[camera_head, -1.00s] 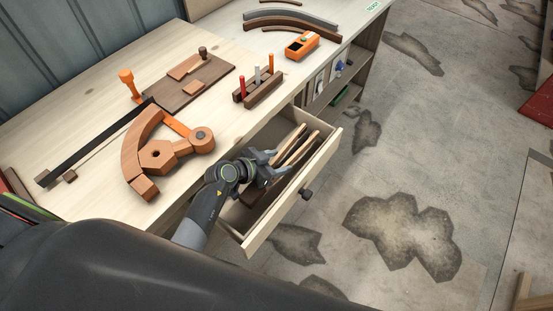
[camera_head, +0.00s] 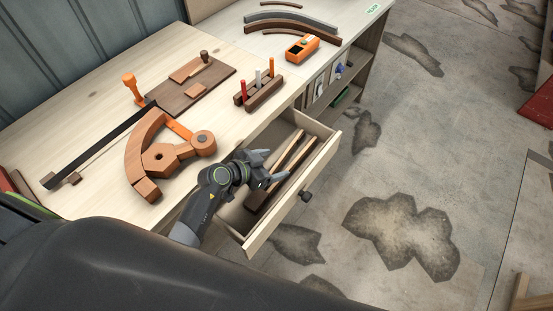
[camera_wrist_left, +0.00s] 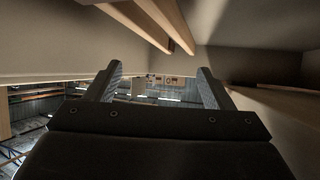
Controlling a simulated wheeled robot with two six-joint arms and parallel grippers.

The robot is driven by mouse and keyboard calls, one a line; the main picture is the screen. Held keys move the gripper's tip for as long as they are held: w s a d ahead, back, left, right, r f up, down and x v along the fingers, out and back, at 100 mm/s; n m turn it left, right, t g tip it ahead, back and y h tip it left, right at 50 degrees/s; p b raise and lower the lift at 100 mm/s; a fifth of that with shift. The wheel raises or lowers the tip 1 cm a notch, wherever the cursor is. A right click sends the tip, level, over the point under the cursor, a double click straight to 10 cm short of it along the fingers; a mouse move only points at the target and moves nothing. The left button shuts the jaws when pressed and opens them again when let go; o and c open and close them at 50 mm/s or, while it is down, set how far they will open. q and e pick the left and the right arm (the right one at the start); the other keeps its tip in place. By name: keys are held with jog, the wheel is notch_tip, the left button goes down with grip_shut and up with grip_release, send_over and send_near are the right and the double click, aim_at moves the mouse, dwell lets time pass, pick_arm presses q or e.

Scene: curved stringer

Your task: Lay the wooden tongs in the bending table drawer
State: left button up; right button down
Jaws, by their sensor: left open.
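The wooden tongs (camera_head: 304,154), two long light-brown arms, lie inside the open drawer (camera_head: 272,226) of the bending table. Their near end is partly hidden behind my left gripper (camera_head: 275,166). My left gripper is open and empty, above the drawer near the tongs' near end. In the left wrist view the tongs (camera_wrist_left: 171,24) cross the top of the picture, beyond the spread fingers (camera_wrist_left: 158,84) and apart from them. My right gripper is not in view.
The table top (camera_head: 85,125) holds a curved wooden bending form (camera_head: 147,150), a rack with coloured pegs (camera_head: 262,92), an orange block tool (camera_head: 302,47) and curved strips (camera_head: 292,27). The drawer's knob (camera_head: 305,196) sticks out.

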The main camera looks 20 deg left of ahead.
pick_arm(q)
jog(key=p+v, duration=0.7)
jog(key=v, duration=0.3)
jog(key=shift+d+f, duration=0.1)
dwell(0.4)
